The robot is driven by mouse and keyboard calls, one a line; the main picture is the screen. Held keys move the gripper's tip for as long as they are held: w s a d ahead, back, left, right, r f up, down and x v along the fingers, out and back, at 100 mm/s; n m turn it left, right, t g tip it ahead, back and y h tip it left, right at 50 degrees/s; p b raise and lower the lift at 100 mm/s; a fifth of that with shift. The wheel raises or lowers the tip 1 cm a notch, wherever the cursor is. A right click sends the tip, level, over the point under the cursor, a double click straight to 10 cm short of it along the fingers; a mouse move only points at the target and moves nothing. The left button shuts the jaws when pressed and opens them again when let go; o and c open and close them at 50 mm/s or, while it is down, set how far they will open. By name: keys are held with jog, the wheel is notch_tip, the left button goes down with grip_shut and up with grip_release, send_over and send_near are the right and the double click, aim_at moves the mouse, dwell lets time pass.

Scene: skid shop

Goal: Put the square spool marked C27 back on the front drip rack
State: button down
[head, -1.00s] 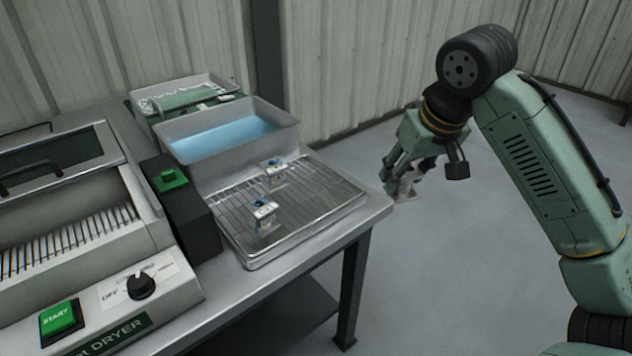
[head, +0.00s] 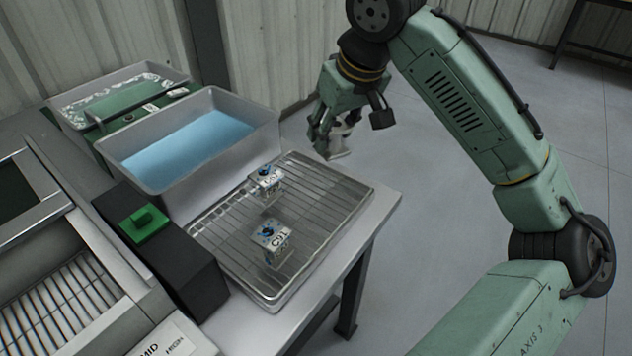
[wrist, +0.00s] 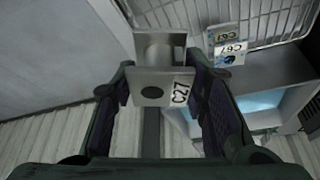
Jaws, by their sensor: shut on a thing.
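My gripper (head: 330,136) is shut on a metallic square spool (head: 341,146), held in the air beyond the far right edge of the bench. In the wrist view the spool (wrist: 150,76) sits between the fingers of my gripper (wrist: 158,92), and its label reads C27. The wire drip rack (head: 325,205) lies in a shallow tray at the bench's right end, and part of it shows in the wrist view (wrist: 268,17). A C67 label shows in the wrist view.
A grey tank of blue liquid (head: 262,128) stands directly behind the rack, with high walls. A tray with a green sloped board (head: 125,98) is farther back. A black box with a green button (head: 143,224) and the dryer (head: 70,300) are at left. The rack's right part is bare.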

notch_tip(320, 180, down, 10)
jog(key=shift+r, duration=0.1)
dwell(0.4)
jog(key=shift+f, duration=0.2)
jog(key=c, duration=1)
grip_release()
jog(key=shift+o, duration=0.2)
jog(key=shift+r, duration=0.1)
jog(key=v, duration=1.2)
